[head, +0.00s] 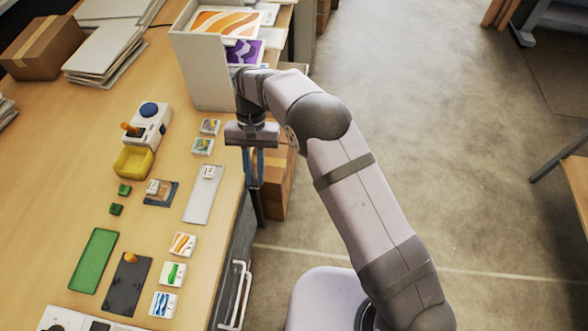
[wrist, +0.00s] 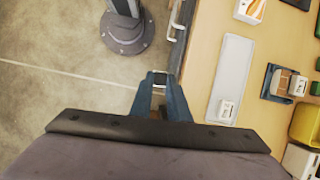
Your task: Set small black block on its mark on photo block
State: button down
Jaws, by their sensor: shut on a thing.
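My gripper (head: 254,184) hangs fingers-down just off the right edge of the desk, over the floor. In the wrist view, my gripper (wrist: 160,76) is shut on a small black block (wrist: 160,79) between its fingertips. The block is too small to make out in the head view. Several white picture blocks lie on the desk, such as an orange-striped one (head: 182,244) and a green one (head: 173,272). I cannot tell which is the photo block, and no mark is clear. The gripper is apart from all of them.
A pale grey plate (head: 199,208) with a white block (head: 208,172) lies near the desk edge. A dark plate (head: 165,199), a yellow bin (head: 134,161), a green mat (head: 93,262) and a black plate (head: 126,287) lie further left. A white box (head: 200,75) stands behind.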

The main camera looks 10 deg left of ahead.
jog(key=s+a+m, duration=0.1)
jog(key=a+m, duration=0.1)
jog(key=a, duration=0.2)
jog(key=s+a+r+m+y, duration=0.1)
jog(key=s+a, duration=0.1)
jog(key=a, duration=0.3)
jog(key=s+a+m+y+p, duration=0.1)
jog(key=a+m, duration=0.1)
jog(key=a, duration=0.2)
jog(key=shift+s+a+r+m, duration=0.2)
jog(key=shift+s+r+m, duration=0.1)
jog(key=s+a+r+m+t+y, duration=0.1)
jog(key=a+r+m+t+y, duration=0.2)
jog(key=a+m, duration=0.8)
jog(key=shift+s+r+m+t+p, duration=0.2)
jog(key=shift+r+m+t+p, duration=0.3)
jog(key=shift+m+t, duration=0.45)
jog(key=shift+f, duration=0.15)
notch_tip(320, 180, down, 4)
jog(key=b, duration=0.4)
jog(key=shift+f+b, duration=0.4)
jog(key=shift+f, duration=0.5)
jog(key=shift+p, duration=0.3)
jog(key=shift+f, duration=0.35)
